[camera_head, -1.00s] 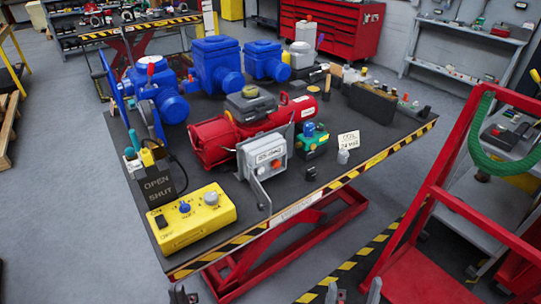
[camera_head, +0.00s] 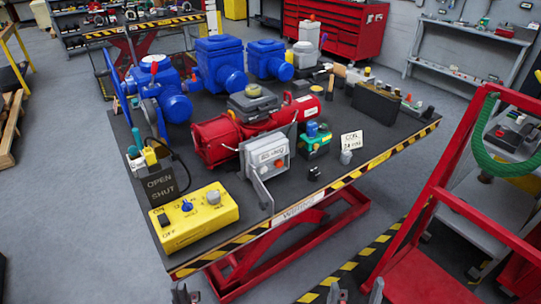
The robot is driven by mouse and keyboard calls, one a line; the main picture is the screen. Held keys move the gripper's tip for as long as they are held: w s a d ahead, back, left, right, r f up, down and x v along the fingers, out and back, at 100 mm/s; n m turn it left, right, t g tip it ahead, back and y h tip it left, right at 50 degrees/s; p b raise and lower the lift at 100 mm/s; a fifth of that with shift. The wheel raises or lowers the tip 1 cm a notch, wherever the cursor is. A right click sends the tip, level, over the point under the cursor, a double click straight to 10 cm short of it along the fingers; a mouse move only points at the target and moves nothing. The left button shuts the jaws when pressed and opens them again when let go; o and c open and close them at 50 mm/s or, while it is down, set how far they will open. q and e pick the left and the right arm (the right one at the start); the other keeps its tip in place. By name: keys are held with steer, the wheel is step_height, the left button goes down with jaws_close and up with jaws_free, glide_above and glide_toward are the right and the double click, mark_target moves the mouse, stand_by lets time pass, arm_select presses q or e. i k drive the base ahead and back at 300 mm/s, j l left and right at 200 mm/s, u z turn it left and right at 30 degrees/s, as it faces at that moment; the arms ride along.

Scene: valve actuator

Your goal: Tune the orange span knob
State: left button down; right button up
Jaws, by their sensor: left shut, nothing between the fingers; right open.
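A grey box-shaped unit (camera_head: 264,155) stands near the front edge of the work table, in front of a red cylinder actuator (camera_head: 213,139). A small orange-red knob (camera_head: 278,164) shows on its front face; its pointer angle is too small to tell. My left gripper (camera_head: 185,293) is shut and empty at the bottom edge, below the table's front left corner. My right gripper (camera_head: 354,292) is open and empty at the bottom edge, right of the table. Both are well apart from the knob.
A yellow control box (camera_head: 195,219) with switch and knobs sits at the front left corner. A green unit (camera_head: 314,143) and small sign (camera_head: 351,141) stand right of the grey unit. Blue valve actuators (camera_head: 219,62) fill the back. A red cart frame (camera_head: 425,205) stands at right.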

mark_target(278, 163)
steer(key=i+l, duration=0.25)
steer(key=l, duration=0.15)
steer(key=i+l, duration=0.3)
steer(key=l, duration=0.15)
steer(key=i+l, duration=0.25)
steer(key=l, duration=0.15)
